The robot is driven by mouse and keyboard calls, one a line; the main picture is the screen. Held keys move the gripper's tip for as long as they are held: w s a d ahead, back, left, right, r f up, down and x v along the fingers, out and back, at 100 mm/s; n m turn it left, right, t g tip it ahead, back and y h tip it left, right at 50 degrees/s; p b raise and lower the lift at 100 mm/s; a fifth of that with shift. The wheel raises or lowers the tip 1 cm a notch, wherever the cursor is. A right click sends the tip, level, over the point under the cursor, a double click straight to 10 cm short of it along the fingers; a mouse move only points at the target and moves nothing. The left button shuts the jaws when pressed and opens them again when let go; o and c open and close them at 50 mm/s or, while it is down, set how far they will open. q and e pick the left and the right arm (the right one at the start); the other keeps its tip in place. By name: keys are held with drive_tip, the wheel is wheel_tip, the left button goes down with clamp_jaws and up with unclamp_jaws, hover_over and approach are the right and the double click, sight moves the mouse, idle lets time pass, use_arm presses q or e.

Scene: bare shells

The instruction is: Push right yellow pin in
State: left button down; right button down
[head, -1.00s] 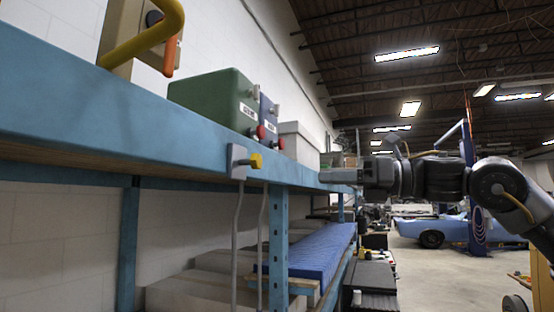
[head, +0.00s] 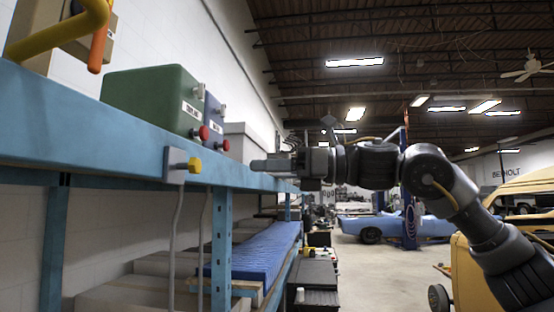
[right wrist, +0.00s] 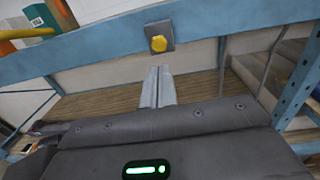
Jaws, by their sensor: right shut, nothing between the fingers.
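A yellow pin (head: 194,165) sticks out of a small grey plate (head: 176,166) on the front edge of the blue bench. The right wrist view shows the pin (right wrist: 158,43) head-on as a yellow hexagon on its grey plate (right wrist: 159,31). My right gripper (head: 253,165) is to the right of the pin in the head view, apart from it. Its fingers (right wrist: 158,70) are shut and empty, and in the right wrist view their tips lie just below the pin. No second yellow pin shows. My left gripper is not in view.
The blue bench (head: 85,130) carries a green box (head: 150,98) and a blue box (head: 213,122) with red knobs, and a yellow tube (head: 58,30). Below are a blue mat (head: 252,252) and upright posts (head: 221,250). Open floor lies right.

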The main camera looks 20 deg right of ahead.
sight(199, 166)
drive_tip(key=p+x, duration=0.1)
drive_tip(key=x, duration=0.1)
drive_tip(key=p+x, duration=0.1)
drive_tip(key=x, duration=0.2)
drive_tip(key=p+x, duration=0.1)
drive_tip(key=x, duration=0.2)
drive_tip(key=shift+r+p, duration=0.25)
drive_tip(key=shift+p, duration=0.1)
drive_tip(key=shift+p+x, duration=0.3)
drive_tip(key=shift+x, duration=0.5)
drive_tip(key=shift+f, duration=0.15)
drive_tip(key=shift+w, duration=0.1)
